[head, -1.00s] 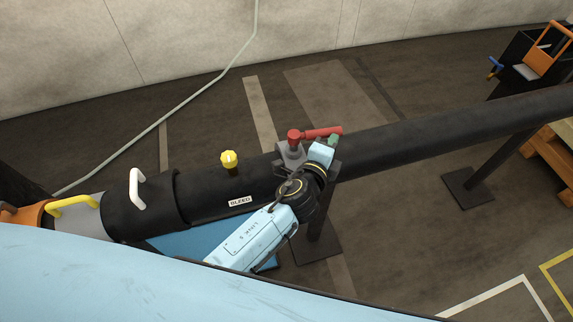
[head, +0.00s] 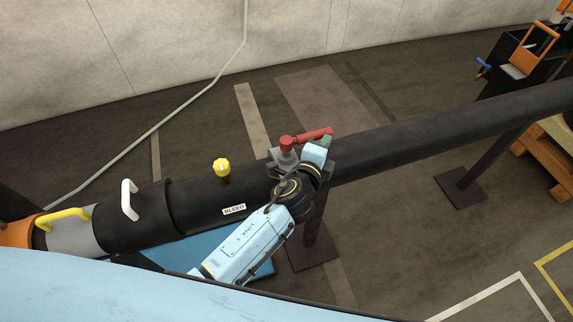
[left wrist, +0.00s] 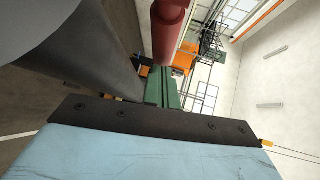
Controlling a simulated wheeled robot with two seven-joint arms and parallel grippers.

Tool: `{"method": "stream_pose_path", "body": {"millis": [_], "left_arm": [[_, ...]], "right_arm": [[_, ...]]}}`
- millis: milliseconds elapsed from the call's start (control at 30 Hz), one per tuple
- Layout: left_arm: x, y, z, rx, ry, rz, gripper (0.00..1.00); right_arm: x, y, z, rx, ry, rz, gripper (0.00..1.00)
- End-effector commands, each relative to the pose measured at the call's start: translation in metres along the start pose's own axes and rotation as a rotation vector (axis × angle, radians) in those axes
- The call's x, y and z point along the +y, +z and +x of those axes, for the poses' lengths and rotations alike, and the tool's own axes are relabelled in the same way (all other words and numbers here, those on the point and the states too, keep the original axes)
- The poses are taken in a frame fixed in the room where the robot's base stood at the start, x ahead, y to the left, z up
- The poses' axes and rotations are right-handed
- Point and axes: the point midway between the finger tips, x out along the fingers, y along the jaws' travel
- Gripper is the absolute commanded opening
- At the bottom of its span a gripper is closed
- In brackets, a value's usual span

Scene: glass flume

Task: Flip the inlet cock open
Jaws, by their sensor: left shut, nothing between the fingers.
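The inlet cock has a red lever (head: 314,135) on a grey mount (head: 285,158) on top of the black pipe. The lever points right, roughly along the pipe. My left gripper (head: 326,142) is at the near side of the lever's free end. Its green fingers are shut with nothing between them. In the left wrist view the shut green fingers (left wrist: 163,88) lie just below the red lever (left wrist: 170,28). I cannot tell whether they touch it. My right gripper is not in view.
The black pipe (head: 430,132) runs across the view on floor stands. A yellow knob (head: 222,167) and a "BLEED" label (head: 234,209) are left of the cock. A white handle (head: 128,200) and a yellow handle (head: 62,217) stand farther left.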

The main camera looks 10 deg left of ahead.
Motion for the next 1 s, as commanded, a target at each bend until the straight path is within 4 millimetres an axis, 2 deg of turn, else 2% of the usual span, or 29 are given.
{"method": "stream_pose_path", "body": {"millis": [267,400,600,800,1000], "left_arm": [[-0.004,-0.032,-0.022,0.011,0.001,-0.004,0.00],[-0.005,-0.055,-0.048,0.010,0.002,-0.003,0.00],[-0.007,-0.081,-0.077,0.010,0.001,-0.002,0.00],[-0.008,-0.094,-0.091,0.009,0.001,0.000,0.00],[-0.009,-0.096,-0.093,0.009,0.000,0.001,0.00]], "right_arm": [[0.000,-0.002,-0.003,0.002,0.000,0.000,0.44],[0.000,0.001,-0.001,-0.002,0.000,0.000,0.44],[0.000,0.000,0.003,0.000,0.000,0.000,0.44],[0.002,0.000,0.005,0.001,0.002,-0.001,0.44],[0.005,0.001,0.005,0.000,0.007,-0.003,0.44]]}}
